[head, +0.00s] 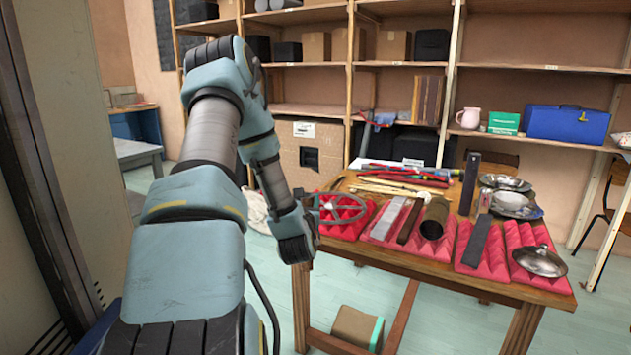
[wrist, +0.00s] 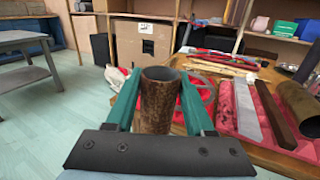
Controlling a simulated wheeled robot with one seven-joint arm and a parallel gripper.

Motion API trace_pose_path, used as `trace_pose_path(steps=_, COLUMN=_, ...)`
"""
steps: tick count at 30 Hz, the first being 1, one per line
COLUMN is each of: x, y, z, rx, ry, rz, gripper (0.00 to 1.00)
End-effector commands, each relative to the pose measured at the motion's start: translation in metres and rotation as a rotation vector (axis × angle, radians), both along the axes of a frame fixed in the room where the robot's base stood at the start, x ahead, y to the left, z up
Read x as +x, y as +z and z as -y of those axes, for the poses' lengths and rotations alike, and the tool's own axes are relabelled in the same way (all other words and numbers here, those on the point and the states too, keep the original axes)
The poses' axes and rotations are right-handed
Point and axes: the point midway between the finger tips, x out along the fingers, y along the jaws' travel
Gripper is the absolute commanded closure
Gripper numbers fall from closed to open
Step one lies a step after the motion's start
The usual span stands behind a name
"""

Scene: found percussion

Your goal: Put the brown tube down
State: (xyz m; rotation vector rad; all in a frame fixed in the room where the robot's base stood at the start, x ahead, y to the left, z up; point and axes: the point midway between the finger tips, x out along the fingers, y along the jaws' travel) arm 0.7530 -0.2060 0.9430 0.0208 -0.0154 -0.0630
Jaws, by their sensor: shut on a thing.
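The brown tube (wrist: 161,105) is mottled and rusty brown, with an open, hollow top end. It stands roughly upright in the wrist view between the two green fingers of my gripper (wrist: 158,78), which is shut on it. Its lower end is hidden behind the dark gripper body. In the head view my arm hides the tube and the fingers; my wrist is near the left edge of the wooden table (head: 455,275). A second, wider brownish tube (head: 435,217) lies on red foam on the table and shows at the right of the wrist view (wrist: 299,104).
Red ridged foam pads (head: 486,245) cover the table front, bearing a grey ring (head: 342,208), flat bars (head: 474,241) and a metal lid (head: 539,261). Sticks (head: 400,188) lie at the back. A box (head: 357,326) is on the floor below. Shelves stand behind.

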Motion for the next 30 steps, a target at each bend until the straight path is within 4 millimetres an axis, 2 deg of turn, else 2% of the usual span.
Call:
trace_pose_path(steps=1, x=-0.003, y=-0.012, z=-0.015, rx=-0.002, ry=0.014, rz=-0.003, gripper=1.00)
trace_pose_path(steps=6, x=-0.013, y=-0.033, z=-0.052, rx=-0.011, ry=0.044, rz=-0.009, gripper=1.00)
trace_pose_path(steps=11, x=-0.020, y=-0.043, z=-0.071, rx=-0.019, ry=0.058, rz=-0.012, gripper=1.00)
trace_pose_path(steps=16, x=-0.022, y=-0.045, z=-0.076, rx=-0.021, ry=0.064, rz=-0.013, gripper=1.00)
trace_pose_path(steps=30, x=-0.022, y=-0.045, z=-0.076, rx=-0.021, ry=0.063, rz=-0.013, gripper=1.00)
